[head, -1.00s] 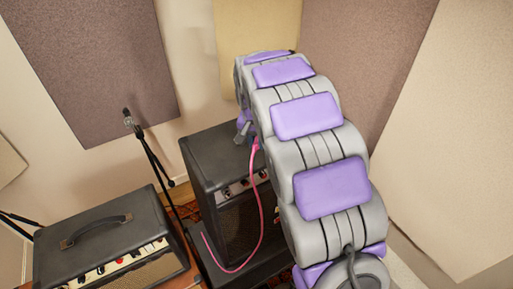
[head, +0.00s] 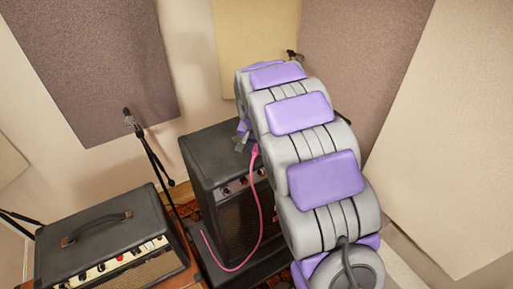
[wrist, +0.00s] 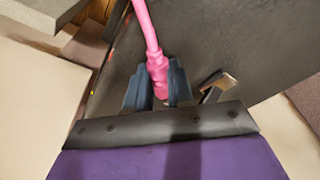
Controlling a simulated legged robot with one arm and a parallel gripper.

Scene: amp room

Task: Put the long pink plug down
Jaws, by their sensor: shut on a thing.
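The long pink plug (wrist: 157,72) sits between the two dark fingers of my gripper (wrist: 157,88) in the wrist view. My gripper is shut on it. Its pink cable (wrist: 146,25) runs up and away from the plug in that view. In the head view the pink cable (head: 259,205) hangs down the front of the tall black amp (head: 215,155) and curves to the left near the lower amp. My gripper (head: 244,140) is at the tall amp's top, near its right side, partly hidden by my arm. I cannot tell whether the plug touches the amp top.
A smaller amp with a handle (head: 105,235) stands at the lower left. A microphone stand (head: 150,150) rises between it and the tall amp. A metal-ended dark piece (wrist: 218,84) lies right of my fingers in the wrist view. Wall panels stand behind.

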